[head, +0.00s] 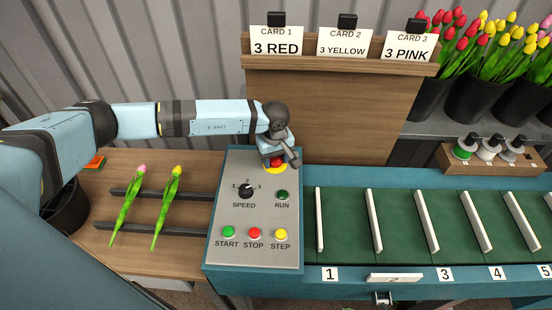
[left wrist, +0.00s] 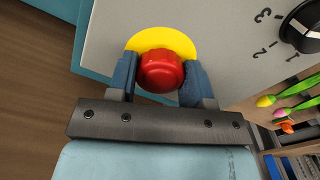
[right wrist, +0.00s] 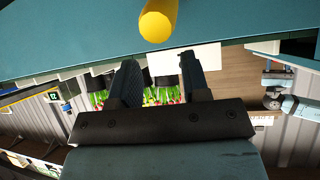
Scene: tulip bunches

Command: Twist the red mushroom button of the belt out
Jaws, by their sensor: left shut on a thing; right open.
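The red mushroom button (head: 277,161) sits on a yellow disc (head: 275,170) at the top right of the grey control panel (head: 232,212). My left gripper (head: 280,158) reaches down over it from above and partly hides it in the head view. In the left wrist view the red button (left wrist: 161,71) lies between the two fingers of my left gripper (left wrist: 160,78), which are shut on its sides. The yellow disc (left wrist: 163,40) shows behind it. My right gripper (right wrist: 160,85) shows in the right wrist view, open with nothing between its fingers; it is not visible in the head view.
The panel carries a speed knob (head: 245,191), a dark RUN lamp (head: 282,195) and START (head: 228,231), STOP (head: 254,232) and STEP (head: 280,234) buttons. A green belt (head: 395,225) with white slats runs right. Two tulips (head: 170,195) lie on rails at left. Cards stand behind.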

